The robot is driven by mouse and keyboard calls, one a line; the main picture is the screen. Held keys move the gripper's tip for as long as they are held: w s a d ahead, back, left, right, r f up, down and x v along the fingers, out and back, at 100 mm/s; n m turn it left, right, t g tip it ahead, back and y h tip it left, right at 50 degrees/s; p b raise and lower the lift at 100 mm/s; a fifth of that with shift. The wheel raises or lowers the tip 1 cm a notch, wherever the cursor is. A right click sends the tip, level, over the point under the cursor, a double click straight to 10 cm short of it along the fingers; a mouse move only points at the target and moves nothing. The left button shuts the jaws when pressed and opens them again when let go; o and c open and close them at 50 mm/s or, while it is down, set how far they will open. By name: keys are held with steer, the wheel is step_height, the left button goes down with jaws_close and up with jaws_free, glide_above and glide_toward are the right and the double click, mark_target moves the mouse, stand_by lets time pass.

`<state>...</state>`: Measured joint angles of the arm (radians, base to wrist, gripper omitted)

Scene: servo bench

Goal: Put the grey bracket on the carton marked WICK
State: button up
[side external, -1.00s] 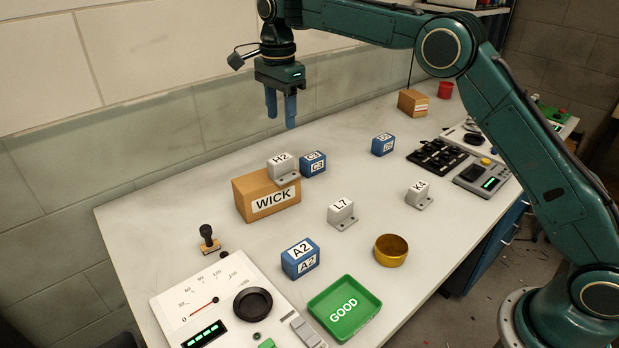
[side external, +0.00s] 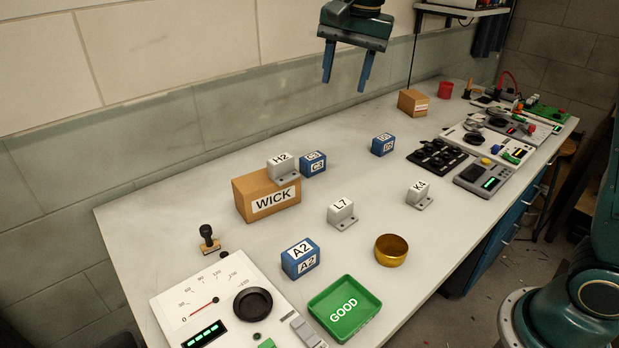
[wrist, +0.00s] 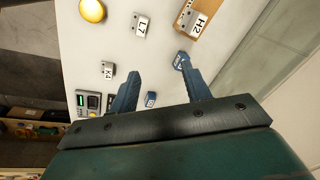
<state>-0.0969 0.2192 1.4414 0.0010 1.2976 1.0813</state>
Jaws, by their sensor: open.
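The carton marked WICK (side external: 248,205) stands on the bench at left centre. A grey bracket marked H2 (side external: 281,168) rests on top of the carton, at its right end. A grey bracket L7 (side external: 341,213) and a grey bracket K4 (side external: 418,196) stand on the bench to the right. In the wrist view are H2 (wrist: 197,20), L7 (wrist: 141,26) and K4 (wrist: 107,70). My gripper (side external: 345,84) is open and empty, high above the back of the bench, apart from everything. Its two fingers also show in the wrist view (wrist: 162,82).
Blue blocks C3 (side external: 313,164), D5 (side external: 383,144) and A2 (side external: 299,260) stand on the bench. A brass bowl (side external: 391,250) and green GOOD tray (side external: 372,301) are at the front. A stamp (side external: 209,239) is left of the carton. Instruments occupy both ends.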

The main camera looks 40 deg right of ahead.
steer(key=s+d+n+t, duration=0.25)
steer(key=s+n, duration=0.35)
steer(key=s, duration=0.9)
steer(key=s+d+f+n+t, duration=0.1)
steer(key=s+f+n, duration=0.4)
steer(key=s, duration=0.8)
step_height(320, 180, down, 2)
steer(key=shift+d+f, duration=0.1)
steer(key=shift+d, duration=0.35)
